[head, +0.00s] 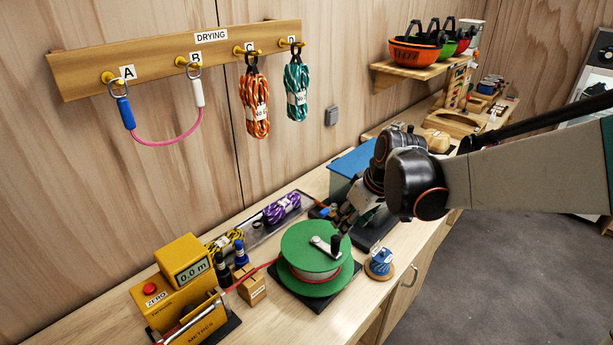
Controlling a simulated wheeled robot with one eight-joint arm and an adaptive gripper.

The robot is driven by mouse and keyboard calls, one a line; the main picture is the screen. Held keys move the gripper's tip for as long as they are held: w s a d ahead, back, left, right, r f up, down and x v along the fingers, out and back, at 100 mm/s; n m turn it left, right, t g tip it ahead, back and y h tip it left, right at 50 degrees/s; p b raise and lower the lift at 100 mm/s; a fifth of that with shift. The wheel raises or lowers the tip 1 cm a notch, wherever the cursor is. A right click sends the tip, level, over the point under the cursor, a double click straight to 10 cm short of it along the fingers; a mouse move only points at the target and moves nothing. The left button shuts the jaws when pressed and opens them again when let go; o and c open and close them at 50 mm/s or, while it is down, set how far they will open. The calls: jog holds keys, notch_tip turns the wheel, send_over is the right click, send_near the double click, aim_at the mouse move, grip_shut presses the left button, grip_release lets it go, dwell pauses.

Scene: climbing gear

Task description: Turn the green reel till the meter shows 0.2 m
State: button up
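The green reel (300,243) stands on a dark base on the bench, with a crank arm and a black knob (335,245) on its top face. A pinkish-red cord runs from the reel left to the yellow meter (183,261), whose display reads 0.0 m. My gripper (343,220) is just beyond the reel's upper right edge, pointing down and left. It looks apart from the crank knob, though the gap is hard to judge. Its fingers are small, dark and partly hidden, so I cannot tell whether they are open or shut.
A wooden block (252,288) sits by the cord. A blue spool on a round stand (380,263) is right of the reel. A tray with a purple rope bundle (281,207) and a blue box (352,164) lie behind. The red ZERO button (150,288) tops the yellow unit.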

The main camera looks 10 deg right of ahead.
aim_at(338, 239)
jog(key=b+x, duration=0.3)
jog(key=x, duration=1)
jog(key=shift+f, duration=0.1)
jog(key=shift+c, duration=0.5)
grip_shut()
jog(key=shift+a, duration=0.1)
